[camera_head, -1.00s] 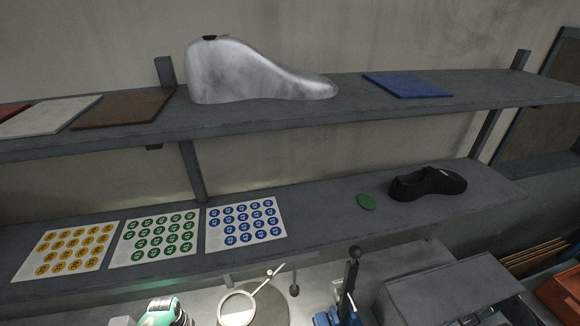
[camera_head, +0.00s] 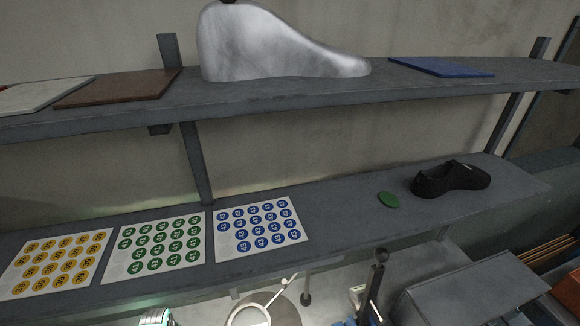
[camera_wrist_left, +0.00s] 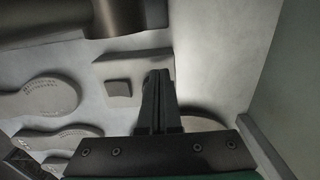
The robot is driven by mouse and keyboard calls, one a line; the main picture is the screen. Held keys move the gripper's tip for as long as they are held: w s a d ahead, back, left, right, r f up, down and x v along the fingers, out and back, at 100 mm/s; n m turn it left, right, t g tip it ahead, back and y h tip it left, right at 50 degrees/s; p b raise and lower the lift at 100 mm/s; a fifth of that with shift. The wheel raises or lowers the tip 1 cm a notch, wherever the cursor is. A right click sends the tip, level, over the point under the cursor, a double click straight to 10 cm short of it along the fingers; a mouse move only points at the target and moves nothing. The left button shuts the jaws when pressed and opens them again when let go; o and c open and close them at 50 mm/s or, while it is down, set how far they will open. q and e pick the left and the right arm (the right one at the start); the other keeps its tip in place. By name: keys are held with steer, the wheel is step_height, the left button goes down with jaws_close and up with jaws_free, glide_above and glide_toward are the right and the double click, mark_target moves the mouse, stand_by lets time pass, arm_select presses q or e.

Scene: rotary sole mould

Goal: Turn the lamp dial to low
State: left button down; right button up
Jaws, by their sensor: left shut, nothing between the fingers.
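I cannot make out a lamp dial in either view. A round ring on a thin arm (camera_head: 250,316), perhaps a magnifier lamp, shows at the bottom edge of the head view, partly cut off. My left gripper (camera_wrist_left: 158,76) is shut and empty in the left wrist view, its dark fingers together. The fingers appear over a pale panel, in front of a small raised square block (camera_wrist_left: 118,88). Part of a pale round disc (camera_wrist_left: 200,118) shows behind the fingers at the right. My right gripper is in neither view.
A lower shelf (camera_head: 340,220) holds several things: sticker sheets, a green disc (camera_head: 388,200) and a black shoe (camera_head: 450,180). A metal foot form (camera_head: 270,45) stands on the upper shelf. A dark cylinder (camera_wrist_left: 118,15) and sole-shaped reliefs (camera_wrist_left: 42,98) show in the wrist view.

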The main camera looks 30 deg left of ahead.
arm_select(q)
steer(key=shift+f, duration=0.6)
steer(key=shift+r, duration=0.1)
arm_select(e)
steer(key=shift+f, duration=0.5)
arm_select(q)
steer(key=shift+d, duration=0.3)
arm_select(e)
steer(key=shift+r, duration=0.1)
arm_select(q)
steer(key=shift+s+d+r+p, duration=0.1)
steer(key=shift+s+p, duration=0.1)
steer(key=shift+p, duration=0.25)
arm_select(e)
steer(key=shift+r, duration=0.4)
arm_select(q)
steer(key=shift+s+d, duration=0.1)
steer(key=shift+s+d+p, duration=0.4)
steer(key=shift+d+p, duration=0.1)
steer(key=shift+p, duration=0.15)
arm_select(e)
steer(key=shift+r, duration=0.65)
